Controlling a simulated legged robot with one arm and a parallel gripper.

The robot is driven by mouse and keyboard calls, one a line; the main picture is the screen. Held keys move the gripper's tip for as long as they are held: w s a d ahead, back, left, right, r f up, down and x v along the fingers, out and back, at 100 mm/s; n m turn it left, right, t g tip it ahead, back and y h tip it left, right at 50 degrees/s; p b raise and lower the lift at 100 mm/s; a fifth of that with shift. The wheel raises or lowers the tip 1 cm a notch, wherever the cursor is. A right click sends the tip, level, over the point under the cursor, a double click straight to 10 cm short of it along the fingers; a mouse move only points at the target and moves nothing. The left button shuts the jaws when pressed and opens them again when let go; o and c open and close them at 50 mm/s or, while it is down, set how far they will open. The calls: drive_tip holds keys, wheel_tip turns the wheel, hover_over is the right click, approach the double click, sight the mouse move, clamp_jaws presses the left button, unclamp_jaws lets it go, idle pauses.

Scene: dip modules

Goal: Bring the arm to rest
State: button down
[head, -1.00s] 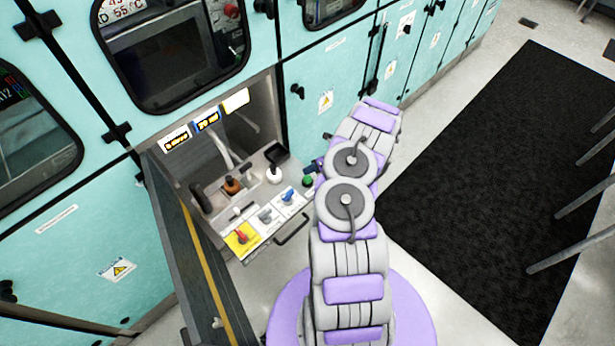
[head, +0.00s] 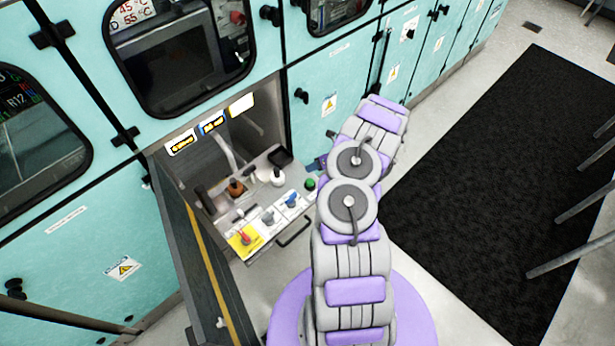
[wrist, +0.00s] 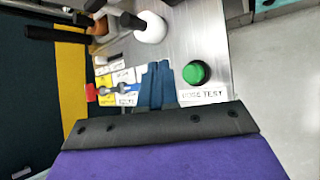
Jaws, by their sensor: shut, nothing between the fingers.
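My grey and purple arm (head: 352,255) rises from the bottom of the head view and bends over at its top. My gripper (head: 316,164) shows there only as a small blue tip left of the arm, near the panel's right edge. In the wrist view my gripper (wrist: 155,85) has its blue fingers together, with nothing between them. They appear over the control panel (wrist: 180,50), left of a green button (wrist: 196,73). I cannot tell the gap between fingertips and panel.
The pull-out panel (head: 226,214) holds several knobs and switches inside a teal cabinet row (head: 90,225). An open dark door (head: 200,265) with a yellow stripe stands left of it. A black mat (head: 480,190) covers the floor at right, with metal legs beyond.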

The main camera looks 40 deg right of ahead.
drive_tip(key=w+a+r+n+y, duration=0.2)
drive_tip(key=w+a+r+n, duration=0.25)
drive_tip(key=a+r, duration=0.35)
drive_tip(key=s+a+r+n+g+b, duration=0.1)
drive_tip(key=s+a+r+n+g, duration=0.2)
drive_tip(key=a+r+n, duration=0.55)
drive_tip(key=s+a+r+n+g+b, duration=0.1)
drive_tip(key=s+a+r+n+g, duration=0.2)
drive_tip(key=a+r+n, duration=0.6)
drive_tip(key=s+a+r+n+g+h+b, duration=0.1)
drive_tip(key=s+a+r+n+h, duration=0.2)
drive_tip(key=s, duration=0.4)
drive_tip(key=s+a+r+n+g+b, duration=0.1)
drive_tip(key=s+a+r+n, duration=0.3)
drive_tip(key=s, duration=0.4)
drive_tip(key=s+a+r+n+g+h+b, duration=0.1)
drive_tip(key=s+a+r+n+h, duration=0.2)
drive_tip(key=s, duration=0.4)
drive_tip(key=s+d+n+h, duration=0.2)
drive_tip(key=s+n, duration=0.3)
drive_tip(key=s, duration=0.4)
drive_tip(key=shift+s+d, duration=0.15)
drive_tip(key=shift+d, duration=0.75)
drive_tip(key=c, duration=1.8)
unclamp_jaws()
drive_tip(key=shift+c, duration=0.2)
